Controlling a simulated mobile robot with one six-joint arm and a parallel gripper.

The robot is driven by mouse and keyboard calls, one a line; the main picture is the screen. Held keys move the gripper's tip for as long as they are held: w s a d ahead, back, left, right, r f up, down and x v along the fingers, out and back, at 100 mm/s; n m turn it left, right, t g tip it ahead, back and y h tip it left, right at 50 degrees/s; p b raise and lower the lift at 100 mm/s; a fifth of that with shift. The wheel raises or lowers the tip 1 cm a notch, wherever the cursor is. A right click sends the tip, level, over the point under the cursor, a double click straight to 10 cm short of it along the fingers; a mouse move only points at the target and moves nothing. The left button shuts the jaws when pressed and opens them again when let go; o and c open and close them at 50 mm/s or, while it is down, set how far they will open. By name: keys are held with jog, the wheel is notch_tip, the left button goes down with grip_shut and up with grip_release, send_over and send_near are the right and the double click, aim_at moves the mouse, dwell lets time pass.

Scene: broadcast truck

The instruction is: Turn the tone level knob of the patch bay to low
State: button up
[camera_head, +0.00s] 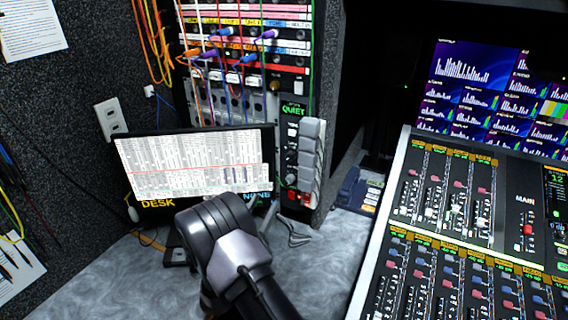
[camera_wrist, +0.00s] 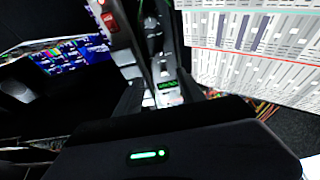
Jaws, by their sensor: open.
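The patch bay (camera_head: 245,75) stands at the back centre in the head view, with several coloured cords plugged in. A narrow panel at its lower right has a small green display (camera_head: 293,109) reading "QUIET" and a round grey knob (camera_head: 291,180) low down, above red buttons. I cannot tell for certain that this is the tone level knob. In the wrist view the display (camera_wrist: 167,85) shows small, between the dark fingers of my gripper (camera_wrist: 161,92). My gripper is open, with nothing seen between its fingers. In the head view my own arm hides its fingertips.
A tilted monitor (camera_head: 195,165) stands left of the panel, close behind my arm. Grey handset-like blocks (camera_head: 311,160) adjoin the panel's right side. A large mixing console (camera_head: 460,220) fills the right. Grey desk surface (camera_head: 325,260) is clear between arm and console.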

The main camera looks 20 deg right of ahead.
aim_at(289, 157)
jog(key=b+x, duration=0.1)
jog(key=x, duration=1.5)
jog(key=shift+s, duration=0.1)
jog(key=shift+f, duration=0.1)
jog(key=shift+c, duration=0.3)
grip_shut()
